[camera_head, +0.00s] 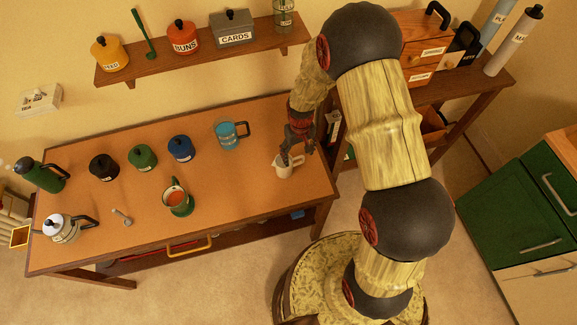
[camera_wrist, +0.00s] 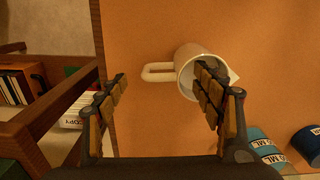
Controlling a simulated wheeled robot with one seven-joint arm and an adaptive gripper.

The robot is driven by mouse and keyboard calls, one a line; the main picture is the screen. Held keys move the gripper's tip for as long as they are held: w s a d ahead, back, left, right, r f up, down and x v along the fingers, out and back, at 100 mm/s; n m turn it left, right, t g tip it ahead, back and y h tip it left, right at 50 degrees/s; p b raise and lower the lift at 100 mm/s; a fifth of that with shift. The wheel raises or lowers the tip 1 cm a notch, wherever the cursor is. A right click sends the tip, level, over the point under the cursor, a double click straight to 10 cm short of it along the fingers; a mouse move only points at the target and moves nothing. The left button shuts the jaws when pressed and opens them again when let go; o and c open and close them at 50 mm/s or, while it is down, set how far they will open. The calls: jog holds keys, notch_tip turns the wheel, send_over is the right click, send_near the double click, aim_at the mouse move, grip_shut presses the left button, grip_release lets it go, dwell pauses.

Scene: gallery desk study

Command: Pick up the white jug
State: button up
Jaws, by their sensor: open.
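The white jug (camera_head: 285,167) stands upright near the right end of the desk, directly below my gripper (camera_head: 299,150), which partly covers it. In the wrist view the white jug (camera_wrist: 187,55) shows its open mouth, with its loop handle (camera_wrist: 157,72) pointing left. My gripper (camera_wrist: 160,77) is open in the wrist view. Its right finger overlaps the jug's mouth, and its left finger is left of the handle. The handle appears between the two fingers. I cannot tell whether a finger touches the jug or reaches inside it.
A blue jug (camera_head: 228,137) stands left of the white one; dark blue, green and black canisters stand farther left. A shelf (camera_head: 205,55) hangs behind. The desk (camera_head: 245,210) is bare in front.

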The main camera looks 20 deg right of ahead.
notch_tip(320, 180, down, 5)
jog(key=shift+w+a+b, duration=0.1)
jog(key=shift+b, duration=0.25)
jog(key=shift+c, duration=0.2)
jog(key=c, duration=1.5)
jog(key=shift+c, duration=0.6)
jog(key=shift+r, duration=0.1)
